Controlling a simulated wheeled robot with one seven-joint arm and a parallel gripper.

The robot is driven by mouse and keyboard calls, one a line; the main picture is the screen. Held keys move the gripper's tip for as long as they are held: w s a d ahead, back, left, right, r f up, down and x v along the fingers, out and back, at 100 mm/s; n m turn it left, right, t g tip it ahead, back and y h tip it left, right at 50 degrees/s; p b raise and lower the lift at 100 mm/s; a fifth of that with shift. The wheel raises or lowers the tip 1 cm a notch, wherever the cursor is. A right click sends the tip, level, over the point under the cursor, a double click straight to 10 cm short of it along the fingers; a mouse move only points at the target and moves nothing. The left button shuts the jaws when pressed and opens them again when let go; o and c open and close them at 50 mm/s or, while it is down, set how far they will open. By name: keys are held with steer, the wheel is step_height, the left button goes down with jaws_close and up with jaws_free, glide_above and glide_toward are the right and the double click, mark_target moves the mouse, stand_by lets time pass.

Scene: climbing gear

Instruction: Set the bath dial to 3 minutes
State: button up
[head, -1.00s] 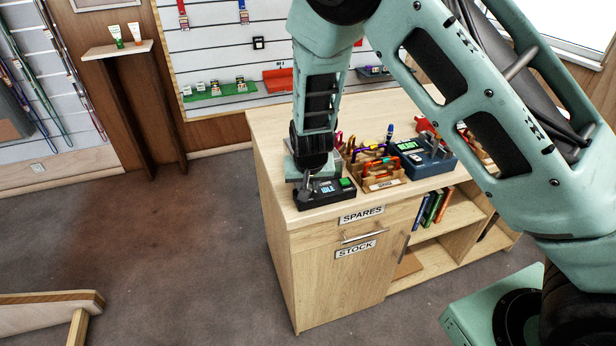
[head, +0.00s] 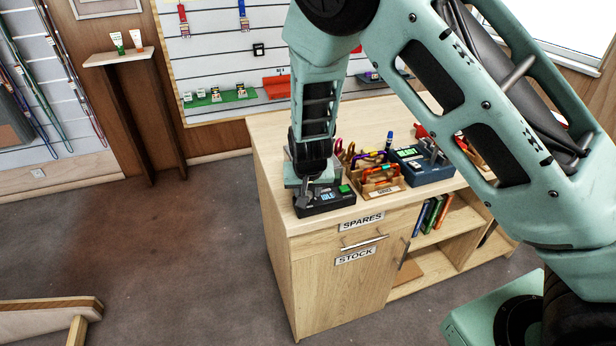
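A black box (head: 327,204) with a small lit display and a green button (head: 344,189) lies near the front left corner of the wooden counter. The display seems to read IDLE. My gripper (head: 303,201) points down at the left end of this box. Its fingertips are at or just above the box top; contact cannot be made out. The gripper covers that end, so no dial can be seen there. Whether the fingers are open or shut on something is too small to tell. A blue unit (head: 432,173) with a green-lit display stands further right on the counter.
A wooden holder (head: 383,189) with colourful gear stands between the black box and the blue unit. The counter (head: 270,150) is bare to the left and behind my arm. A drawer marked SPARES (head: 362,221) and a door marked STOCK (head: 355,256) are below.

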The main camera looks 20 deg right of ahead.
steer(key=v, duration=1.7)
steer(key=shift+f, duration=0.1)
